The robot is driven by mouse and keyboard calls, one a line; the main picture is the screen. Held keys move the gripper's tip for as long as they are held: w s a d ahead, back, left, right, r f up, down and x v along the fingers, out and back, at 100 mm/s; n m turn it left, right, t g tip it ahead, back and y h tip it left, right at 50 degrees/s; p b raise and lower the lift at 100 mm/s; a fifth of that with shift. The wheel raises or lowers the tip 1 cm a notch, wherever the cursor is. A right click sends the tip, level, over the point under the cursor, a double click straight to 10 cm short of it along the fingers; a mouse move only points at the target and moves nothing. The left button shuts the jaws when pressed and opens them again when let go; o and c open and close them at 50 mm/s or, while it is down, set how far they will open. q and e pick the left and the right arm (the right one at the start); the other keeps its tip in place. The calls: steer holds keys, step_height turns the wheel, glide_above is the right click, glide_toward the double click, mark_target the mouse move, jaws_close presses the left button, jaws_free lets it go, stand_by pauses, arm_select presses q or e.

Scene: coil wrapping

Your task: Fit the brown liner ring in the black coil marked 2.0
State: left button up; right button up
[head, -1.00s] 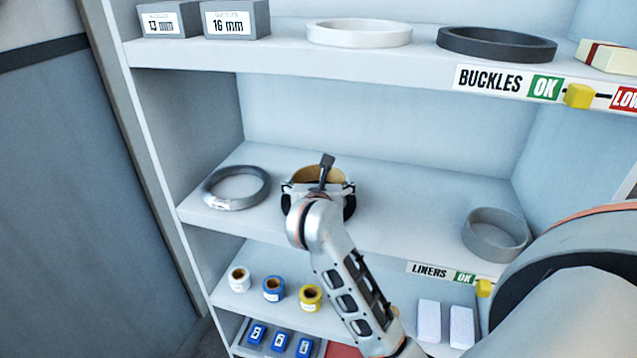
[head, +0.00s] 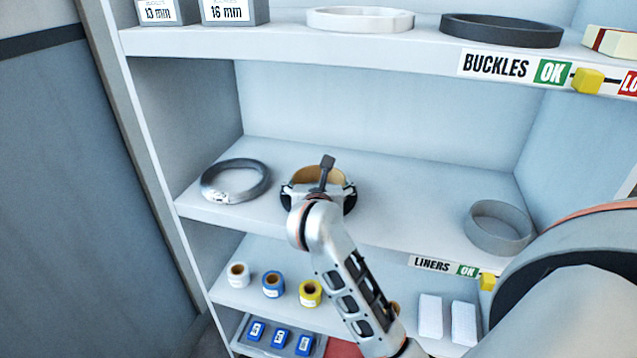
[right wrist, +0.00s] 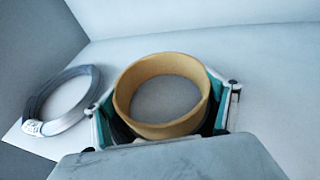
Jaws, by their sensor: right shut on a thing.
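The brown liner ring (head: 320,174) is on the middle shelf, partly behind my right wrist. In the right wrist view the liner ring (right wrist: 125,90) lies between the fingers of my right gripper (right wrist: 163,100), which is shut on it. In the head view the right gripper (head: 320,188) reaches in from the front. The black coil (head: 350,203) shows as dark edges low around the liner ring. Its 2.0 mark is hidden. I cannot tell how far the ring sits inside the coil. My left gripper is not in view.
A grey coil with a white tag (head: 236,180) lies to the left on the same shelf, and a grey ring (head: 499,226) to the right. The upper shelf holds a white ring (head: 360,19) and a dark ring (head: 501,30). Tape rolls (head: 273,284) stand below.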

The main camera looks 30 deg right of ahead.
steer(key=shift+f, duration=0.35)
steer(key=o, duration=1)
steer(key=shift+o, duration=0.2)
steer(key=v, duration=1.2)
